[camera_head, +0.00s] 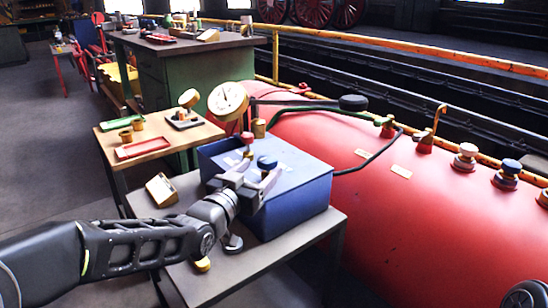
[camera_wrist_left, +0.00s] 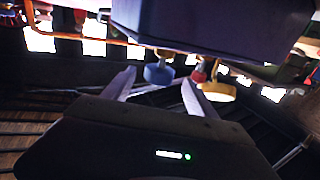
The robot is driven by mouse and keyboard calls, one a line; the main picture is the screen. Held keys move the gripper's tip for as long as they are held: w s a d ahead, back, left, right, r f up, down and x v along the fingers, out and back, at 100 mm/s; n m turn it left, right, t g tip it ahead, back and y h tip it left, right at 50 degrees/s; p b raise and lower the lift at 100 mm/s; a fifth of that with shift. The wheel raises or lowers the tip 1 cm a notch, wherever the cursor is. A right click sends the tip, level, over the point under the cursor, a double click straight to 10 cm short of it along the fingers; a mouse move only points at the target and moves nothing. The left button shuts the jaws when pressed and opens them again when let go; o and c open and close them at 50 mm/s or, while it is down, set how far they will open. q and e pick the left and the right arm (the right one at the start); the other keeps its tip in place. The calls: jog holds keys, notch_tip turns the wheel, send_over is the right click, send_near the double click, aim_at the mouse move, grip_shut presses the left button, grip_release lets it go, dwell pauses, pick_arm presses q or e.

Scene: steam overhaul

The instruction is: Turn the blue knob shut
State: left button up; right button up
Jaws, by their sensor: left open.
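The blue knob (camera_head: 266,162) stands on top of a blue box (camera_head: 300,205), beside a red knob (camera_head: 247,138). My left gripper (camera_head: 259,175) is open over the near part of the box top, its two fingers pointing toward the blue knob. In the left wrist view the blue knob (camera_wrist_left: 158,73) shows in the gap between the fingertips (camera_wrist_left: 158,80), with space on both sides. I cannot tell how deep it sits between them. The red knob (camera_wrist_left: 199,75) shows just beyond the right-hand finger.
A round gauge (camera_head: 228,100) stands behind the box. A red tank (camera_head: 400,215) to the right bears other knobs, including another blue one (camera_head: 508,167). A small table (camera_head: 180,140) with a red tray (camera_head: 142,148) is at the left. A wedge-shaped block (camera_head: 161,190) lies left of the box.

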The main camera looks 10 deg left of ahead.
aim_at(273, 157)
pick_arm(q)
jog(key=b+x, duration=0.1)
jog(key=x, duration=0.5)
jog(key=shift+w+f, duration=0.1)
jog(key=shift+w, duration=0.1)
jog(key=shift+w+d+b, duration=0.2)
jog(key=shift+w+b, duration=0.1)
jog(key=shift+w, duration=0.35)
jog(key=shift+c, duration=0.6)
jog(key=c, duration=1.3)
